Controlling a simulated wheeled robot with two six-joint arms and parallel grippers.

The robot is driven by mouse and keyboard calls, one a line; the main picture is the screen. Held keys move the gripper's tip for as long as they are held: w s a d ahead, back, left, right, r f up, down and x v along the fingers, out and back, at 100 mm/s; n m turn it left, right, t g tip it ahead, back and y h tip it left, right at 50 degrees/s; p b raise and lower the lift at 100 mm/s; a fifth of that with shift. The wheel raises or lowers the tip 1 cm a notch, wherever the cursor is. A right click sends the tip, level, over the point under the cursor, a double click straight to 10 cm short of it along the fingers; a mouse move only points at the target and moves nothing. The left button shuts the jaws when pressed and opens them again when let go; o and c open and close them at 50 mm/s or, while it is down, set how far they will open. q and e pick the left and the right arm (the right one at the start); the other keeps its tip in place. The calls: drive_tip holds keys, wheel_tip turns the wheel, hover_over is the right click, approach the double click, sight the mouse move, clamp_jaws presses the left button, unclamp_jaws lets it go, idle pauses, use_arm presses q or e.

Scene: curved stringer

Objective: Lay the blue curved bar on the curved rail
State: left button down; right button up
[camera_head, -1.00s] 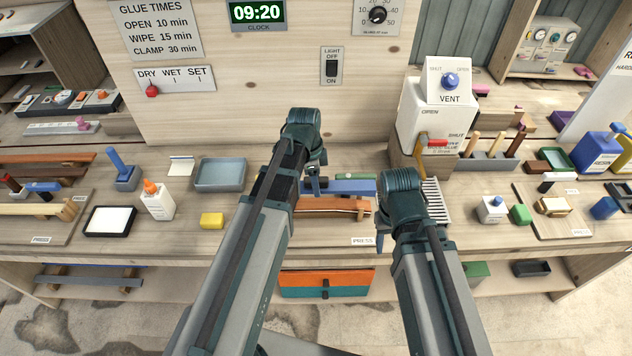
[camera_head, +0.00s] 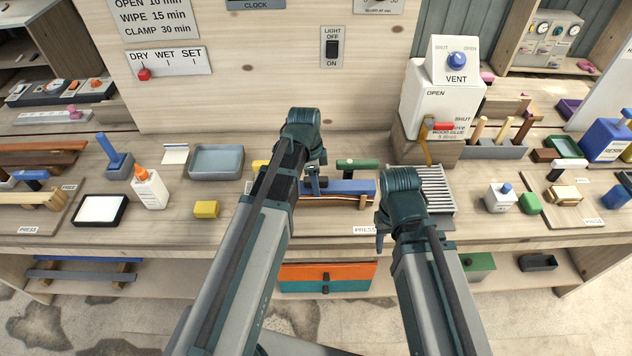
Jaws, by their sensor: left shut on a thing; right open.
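The blue curved bar (camera_head: 350,187) is in the middle of the bench. My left gripper (camera_head: 314,187) is shut on it near its middle. The curved rail (camera_head: 340,200) is a reddish-brown and pale wooden strip directly below the bar in the press. The bar looks very close to or touching the rail; I cannot tell if it rests fully on it. My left arm hides the left part of both. My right gripper (camera_head: 382,238) is open and empty, in front and to the right of the rail.
A green-handled tool (camera_head: 357,165) stands behind the bar. A ribbed plate (camera_head: 434,186) lies to the right, in front of the white glue dispenser (camera_head: 440,105). A grey tray (camera_head: 216,160) and yellow block (camera_head: 206,209) are to the left.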

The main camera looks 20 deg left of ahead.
use_arm(q)
drive_tip(key=shift+f, duration=0.25)
idle(0.8)
unclamp_jaws()
drive_tip(key=shift+r, duration=0.15)
wheel_tip(320, 180, up, 8)
drive_tip(key=p, duration=0.7)
drive_tip(key=shift+p, duration=0.35)
idle(0.9)
drive_tip(key=shift+s+d, duration=0.15)
drive_tip(key=s+d+f+n+y+b, duration=0.2)
drive_tip(key=s+d+n, duration=0.8)
drive_tip(key=s, duration=0.4)
drive_tip(key=shift+f+n+g+y, duration=0.3)
drive_tip(key=shift+n, duration=0.2)
